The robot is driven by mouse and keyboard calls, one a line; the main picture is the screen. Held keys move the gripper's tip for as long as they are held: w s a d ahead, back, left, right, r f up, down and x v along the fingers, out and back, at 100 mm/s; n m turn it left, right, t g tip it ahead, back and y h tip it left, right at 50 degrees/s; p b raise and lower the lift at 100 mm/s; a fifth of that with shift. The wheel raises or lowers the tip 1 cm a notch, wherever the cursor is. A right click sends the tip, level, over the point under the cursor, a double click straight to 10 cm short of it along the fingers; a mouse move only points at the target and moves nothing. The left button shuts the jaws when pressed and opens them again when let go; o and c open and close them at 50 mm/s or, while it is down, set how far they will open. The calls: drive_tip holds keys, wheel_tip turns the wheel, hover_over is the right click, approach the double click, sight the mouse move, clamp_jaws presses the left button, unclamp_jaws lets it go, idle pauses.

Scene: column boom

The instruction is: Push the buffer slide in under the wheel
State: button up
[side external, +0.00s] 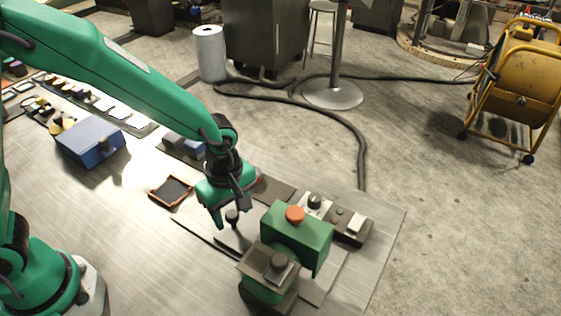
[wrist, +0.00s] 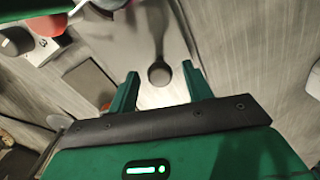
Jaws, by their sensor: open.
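My gripper (side external: 231,212) is open, its green fingers pointing down. A small dark round knob (wrist: 159,74) stands between the fingertips in the wrist view (wrist: 160,68), with a visible gap to each finger. The knob seems to belong to the buffer slide, a pale flat plate (wrist: 125,40) that also shows beside the green machine (side external: 230,240). The green machine housing (side external: 312,247) stands to the right of my gripper, with an orange-red button on top. I cannot make out the wheel; the housing may hide it.
A control box (side external: 352,226) with knobs sits behind the machine. A dark tray with an orange rim (side external: 171,191) and a blue box (side external: 90,140) lie to the left. The bench between them and the front edge is largely clear.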

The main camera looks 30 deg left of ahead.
sight(252, 238)
clamp_jaws()
drive_tip(key=shift+d, duration=2.5)
unclamp_jaws()
drive_tip(key=shift+a, duration=0.1)
wheel_tip(252, 238, up, 8)
